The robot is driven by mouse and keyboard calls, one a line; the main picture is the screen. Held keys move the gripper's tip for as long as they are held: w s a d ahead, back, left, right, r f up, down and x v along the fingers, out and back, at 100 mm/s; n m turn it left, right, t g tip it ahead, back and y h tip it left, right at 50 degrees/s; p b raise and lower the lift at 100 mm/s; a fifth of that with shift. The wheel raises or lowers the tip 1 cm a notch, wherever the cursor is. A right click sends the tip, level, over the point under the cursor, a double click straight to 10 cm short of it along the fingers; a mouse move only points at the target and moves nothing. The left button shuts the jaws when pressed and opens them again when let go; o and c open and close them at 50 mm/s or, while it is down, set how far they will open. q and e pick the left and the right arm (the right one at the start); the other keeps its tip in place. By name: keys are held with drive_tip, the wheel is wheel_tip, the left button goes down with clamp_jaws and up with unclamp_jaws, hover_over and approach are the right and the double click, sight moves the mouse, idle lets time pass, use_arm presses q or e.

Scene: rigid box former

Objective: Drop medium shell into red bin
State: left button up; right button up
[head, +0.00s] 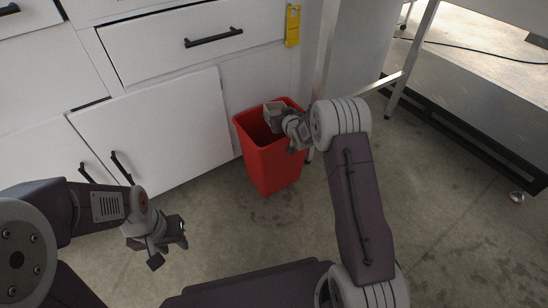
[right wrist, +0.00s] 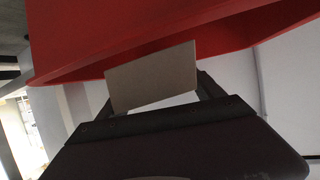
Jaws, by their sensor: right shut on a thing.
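The red bin (head: 270,168) stands on the floor in front of the white cabinets in the head view. My right gripper (head: 282,118) is at the bin's mouth, shut on the medium shell (head: 273,108), a small grey-beige box shape. In the right wrist view the shell (right wrist: 152,76) shows as a flat pale panel between the fingers, with the red bin (right wrist: 150,35) close behind it. My left gripper (head: 170,252) is low on the left, away from the bin, with its fingers apart and nothing between them.
White cabinets with drawers and doors (head: 155,130) line the back left. A yellow tag (head: 293,25) hangs beside a drawer. A metal-legged table (head: 410,60) stands at the right. A small round object (head: 517,197) lies on the floor at the far right. The floor before the bin is clear.

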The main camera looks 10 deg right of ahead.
drive_tip(key=shift+r, duration=0.1)
drive_tip(key=o, duration=1.4)
drive_tip(key=shift+s+r+p, duration=0.2)
drive_tip(key=shift+s+p, duration=0.1)
drive_tip(key=shift+p, duration=0.15)
drive_tip(key=p+v, duration=0.5)
drive_tip(key=v, duration=0.3)
drive_tip(key=shift+s+d, duration=0.1)
drive_tip(key=shift+s, duration=0.15)
